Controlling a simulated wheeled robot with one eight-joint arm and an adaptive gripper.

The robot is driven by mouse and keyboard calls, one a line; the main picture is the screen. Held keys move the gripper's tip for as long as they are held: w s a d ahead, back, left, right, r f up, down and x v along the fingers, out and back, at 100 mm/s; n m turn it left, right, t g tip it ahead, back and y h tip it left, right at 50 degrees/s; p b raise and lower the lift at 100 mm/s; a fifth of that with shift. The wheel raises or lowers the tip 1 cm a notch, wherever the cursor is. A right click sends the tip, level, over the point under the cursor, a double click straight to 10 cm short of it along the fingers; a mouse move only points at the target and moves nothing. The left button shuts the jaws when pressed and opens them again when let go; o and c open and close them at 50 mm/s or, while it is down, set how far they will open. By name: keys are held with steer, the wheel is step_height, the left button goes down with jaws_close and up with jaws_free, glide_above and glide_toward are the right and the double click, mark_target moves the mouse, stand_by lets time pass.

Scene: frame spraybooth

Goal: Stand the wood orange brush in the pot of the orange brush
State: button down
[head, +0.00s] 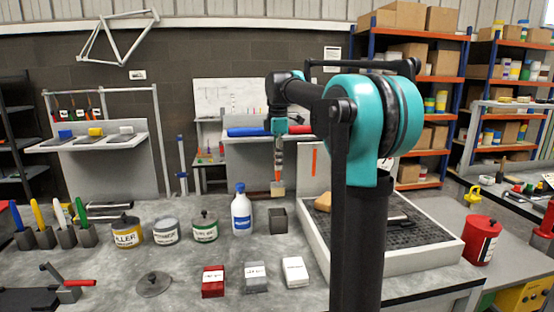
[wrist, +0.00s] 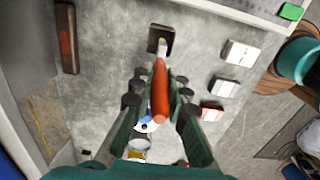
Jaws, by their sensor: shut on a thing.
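The wood orange brush (wrist: 160,95) has an orange handle and a pale tan end. My gripper (head: 278,150) is shut on it and holds it about upright, tan end down, above the bench. In the wrist view, the gripper's fingers (wrist: 157,85) lie on both sides of the handle. A dark square pot (head: 277,220) stands on the bench right below the brush, with no brush in it. In the head view a small gap shows between the tan end and the pot's rim. In the wrist view the tan end overlaps the pot (wrist: 153,32).
A white bottle (head: 242,213) with a blue cap stands close left of the pot. A grey-rimmed tray (head: 322,262) lies close right. Labelled boxes (head: 295,272) stand in front. Tins (head: 204,228) and several pots with coloured brushes (head: 45,238) are further left.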

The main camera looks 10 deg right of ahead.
mark_target(278, 193)
steer(key=shift+f, duration=6.1)
steer(key=c, duration=1.4)
jaws_free()
step_height(278, 193, up, 12)
steer(key=shift+r, duration=0.1)
steer(key=shift+s, duration=0.15)
